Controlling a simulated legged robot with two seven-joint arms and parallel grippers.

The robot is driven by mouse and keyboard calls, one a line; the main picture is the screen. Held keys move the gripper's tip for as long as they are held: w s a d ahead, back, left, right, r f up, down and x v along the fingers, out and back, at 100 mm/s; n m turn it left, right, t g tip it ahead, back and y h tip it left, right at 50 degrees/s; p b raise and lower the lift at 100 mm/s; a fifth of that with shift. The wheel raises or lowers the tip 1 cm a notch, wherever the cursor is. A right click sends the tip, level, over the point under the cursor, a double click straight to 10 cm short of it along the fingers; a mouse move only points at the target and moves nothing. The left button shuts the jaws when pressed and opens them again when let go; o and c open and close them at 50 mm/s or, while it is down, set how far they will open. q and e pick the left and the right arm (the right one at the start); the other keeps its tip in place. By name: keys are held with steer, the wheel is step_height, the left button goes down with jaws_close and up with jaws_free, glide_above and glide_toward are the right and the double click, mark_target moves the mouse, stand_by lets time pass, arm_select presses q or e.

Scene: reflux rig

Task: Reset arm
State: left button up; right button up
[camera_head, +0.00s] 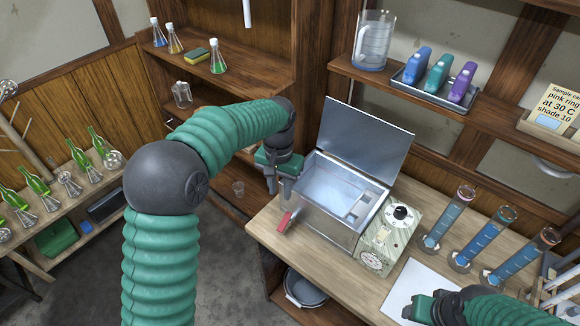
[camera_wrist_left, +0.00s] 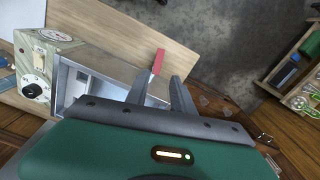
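My left arm reaches in from the left in the head view. Its gripper (camera_head: 279,188) points down beside the left wall of an open metal bath (camera_head: 325,215), above a red-handled lever (camera_head: 286,221). In the left wrist view the two fingers of the left gripper (camera_wrist_left: 160,88) stand apart with nothing between them. The red handle (camera_wrist_left: 158,61) lies beyond the fingertips there, apart from them. My right gripper (camera_head: 425,309) is low over the right part of the bench, near a white sheet (camera_head: 419,283); its fingers are too unclear to read.
The bath's lid (camera_head: 366,140) stands raised. A control box (camera_head: 390,236) with dials adjoins the bath. Several blue-filled cylinders (camera_head: 448,217) stand at right. A shelf above holds a glass jug (camera_head: 374,42) and a tray (camera_head: 430,85) of coloured bottles. Flasks (camera_head: 38,185) line the left bench.

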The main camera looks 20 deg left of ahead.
arm_select(q)
steer(key=s+f+t, duration=0.1)
steer(key=s+f, duration=0.1)
steer(key=s, duration=0.4)
steer(key=s+f+b, duration=0.1)
steer(key=s+f, duration=0.2)
steer(key=s, duration=0.4)
steer(key=s+f+n+t, duration=0.1)
steer(key=s+f, duration=0.1)
steer(key=s, duration=0.4)
steer(key=shift+s+d+f+t+b, duration=0.2)
steer(key=shift+d+f+t+b, duration=0.1)
steer(key=shift+d, duration=0.1)
steer(key=shift+s+r, duration=0.1)
steer(key=shift+r, duration=0.05)
stand_by(5.5)
